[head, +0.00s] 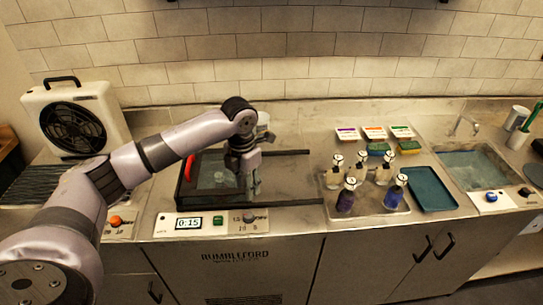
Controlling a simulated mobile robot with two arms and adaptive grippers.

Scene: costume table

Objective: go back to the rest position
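My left arm comes in from the left, and its gripper (251,186) points down over the right part of a dark-framed glass box (205,165) set in the counter. The gripper's fingers are small and dark here, so I cannot tell whether they are open or shut, or whether they touch anything. A round clear item (221,178) shows inside the box beside the gripper. My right gripper is not in view.
A tray (377,208) with several bottles stands right of the box, beside a teal tray (431,188). A sink (479,168) is at the right. A fan unit (73,128) stands at the left. Labelled packs (375,132) lie at the back.

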